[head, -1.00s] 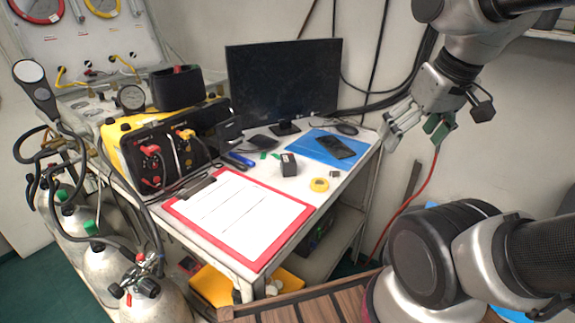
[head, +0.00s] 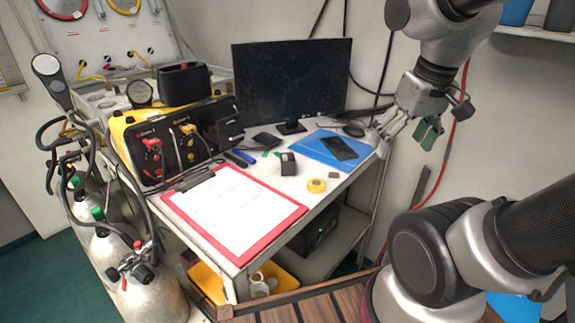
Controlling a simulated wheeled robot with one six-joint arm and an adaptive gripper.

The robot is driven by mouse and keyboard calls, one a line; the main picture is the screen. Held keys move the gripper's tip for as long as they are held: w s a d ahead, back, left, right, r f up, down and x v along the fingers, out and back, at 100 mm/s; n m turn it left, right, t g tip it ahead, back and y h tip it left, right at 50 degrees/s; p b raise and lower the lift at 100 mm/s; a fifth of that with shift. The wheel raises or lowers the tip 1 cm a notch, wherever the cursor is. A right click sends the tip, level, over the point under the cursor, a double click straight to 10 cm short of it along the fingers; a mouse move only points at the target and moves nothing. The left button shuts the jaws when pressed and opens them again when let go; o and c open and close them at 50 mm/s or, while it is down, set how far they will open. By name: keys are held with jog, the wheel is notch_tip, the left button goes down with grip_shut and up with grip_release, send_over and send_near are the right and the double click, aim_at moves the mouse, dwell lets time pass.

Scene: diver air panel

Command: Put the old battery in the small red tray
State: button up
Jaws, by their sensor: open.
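A small black block (head: 288,163) with a pale marking stands on the white table, in front of the monitor; it may be the old battery, but I cannot read its label. I cannot make out a small red tray in this view. My gripper (head: 405,136) is open and empty, with its fingers hanging down by the table's right end. It is well to the right of the black block and apart from it.
A red-edged clipboard (head: 233,212) covers the table's front. A yellow tape roll (head: 316,185), a blue folder (head: 318,148) with a black phone (head: 339,148), and a monitor (head: 291,83) lie around the block. Gas cylinders (head: 150,295) stand at left. A yellow bin (head: 207,284) is below.

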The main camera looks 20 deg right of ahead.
jog(key=w+a+f+m+g+y, duration=0.1)
jog(key=w+a+f+m+g, duration=0.15)
jog(key=w, duration=0.35)
jog(key=w+a+f+m+g+y, duration=0.1)
jog(key=w+f, duration=0.3)
jog(key=w, duration=0.2)
jog(key=m+y, duration=0.2)
jog(key=m, duration=0.8)
send_near(288, 157)
jog(key=shift+t, duration=0.25)
jog(key=s+f, duration=0.2)
jog(key=s+d+f, duration=0.1)
jog(key=s+f, duration=0.1)
jog(key=s, duration=0.1)
jog(key=shift+s+d+f, duration=0.1)
jog(key=shift+d+f, duration=0.1)
jog(key=shift+f, duration=0.2)
jog(key=w+a+f+m, duration=0.1)
jog(key=m, duration=0.1)
jog(key=w+a+f+m, duration=0.1)
jog(key=a+f+m, duration=0.1)
jog(key=w+a+f+m+t, duration=0.1)
jog(key=w+a+f+m, duration=0.1)
jog(key=shift+w+f+m, duration=0.1)
jog(key=shift+f+m, duration=0.05)
jog(key=shift+m, duration=0.2)
jog(key=shift+y, duration=0.3)
jog(key=shift+c, duration=0.4)
jog(key=c, duration=1.4)
